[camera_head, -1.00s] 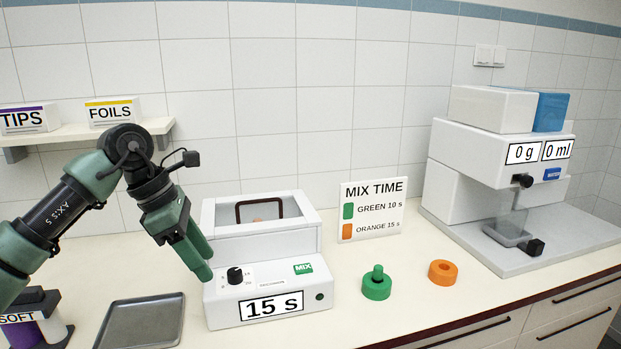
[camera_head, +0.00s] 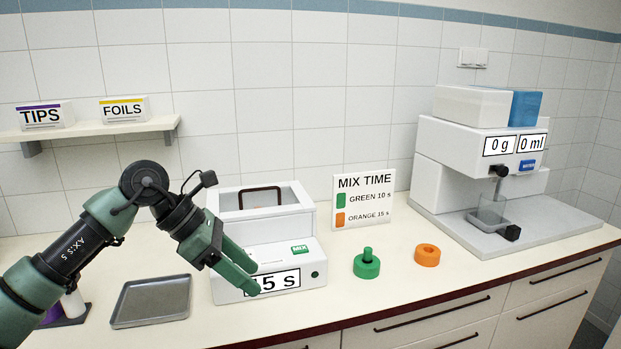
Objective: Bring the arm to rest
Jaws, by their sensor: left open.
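My left arm comes in from the left in the head view. Its gripper (camera_head: 247,274) is open and empty, in front of the white mixer (camera_head: 266,226). The green fingers cover the mixer's knob and part of its display, which reads 15 s. I cannot tell whether the fingers touch the mixer. My right gripper is not in view.
A metal tray (camera_head: 152,301) lies left of the mixer. A green piece with a peg (camera_head: 367,264) and an orange ring (camera_head: 427,255) stand right of it. A mix time sign (camera_head: 362,201) and a dispenser (camera_head: 470,165) are behind. The front counter is clear.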

